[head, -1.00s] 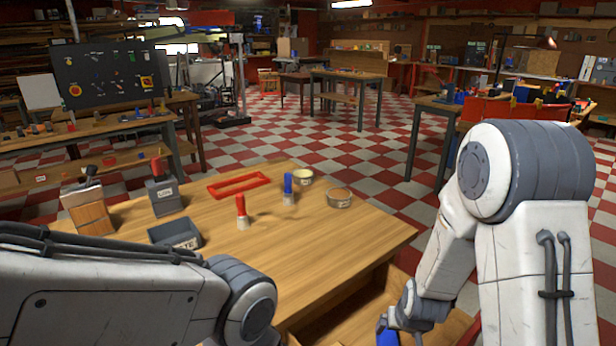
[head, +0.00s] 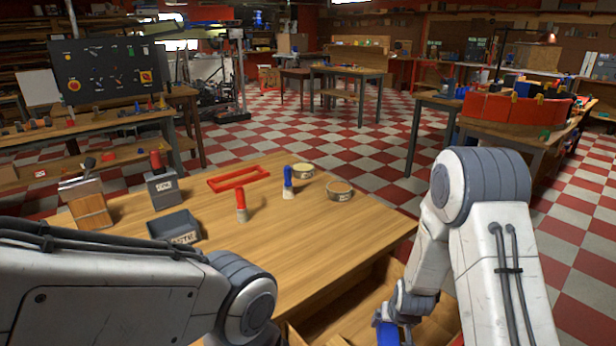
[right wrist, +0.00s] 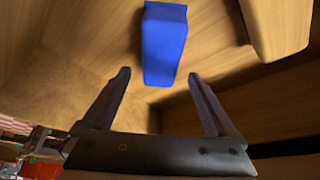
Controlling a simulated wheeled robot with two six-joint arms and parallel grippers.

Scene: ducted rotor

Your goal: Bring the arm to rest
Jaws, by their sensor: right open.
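My right arm (head: 480,215) reaches down at the right of the head view, over the open drawer (head: 335,325) below the table's front edge. Its gripper (right wrist: 158,74) is open and empty in the right wrist view. A blue block-like thing (right wrist: 164,40) lies just beyond and between the fingertips, with a gap to each finger. A blue patch (head: 387,335) shows by the right wrist in the head view, partly cut off by the frame. My left arm (head: 110,290) crosses the lower left; its gripper is out of view.
The wooden table (head: 310,250) holds a red-handled brush (head: 241,205), a blue-handled brush (head: 288,182), a red frame (head: 238,178), two round tins, a grey tray (head: 175,226) and two holders at the left. The table's front middle is clear. A pale wooden piece (right wrist: 278,25) lies near the blue thing.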

